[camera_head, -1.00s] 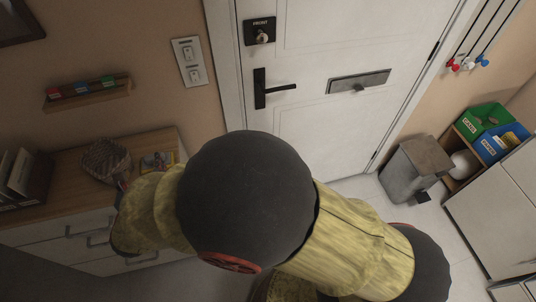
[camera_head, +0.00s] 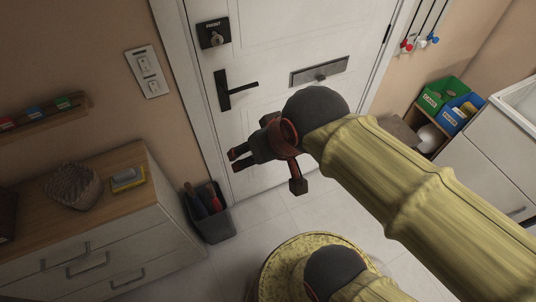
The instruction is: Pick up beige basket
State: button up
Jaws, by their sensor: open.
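A woven basket (camera_head: 74,186), greyish-beige in this light, sits on the wooden top of the white dresser (camera_head: 112,240) at the left. I take it to be the beige basket; I cannot make out its opening clearly. My gripper (camera_head: 234,160) is in front of the white door, well to the right of the basket and apart from it. Its two dark fingers with reddish parts point left and are spread with nothing between them.
A yellow and grey item (camera_head: 128,179) lies just right of the basket. A wall shelf (camera_head: 45,119) hangs above the dresser. A dark bin (camera_head: 210,216) with tools stands between dresser and door (camera_head: 290,110). Green and blue boxes (camera_head: 448,100) are at the right.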

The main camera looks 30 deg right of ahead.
aim_at(75, 184)
jog(key=u, duration=1.3)
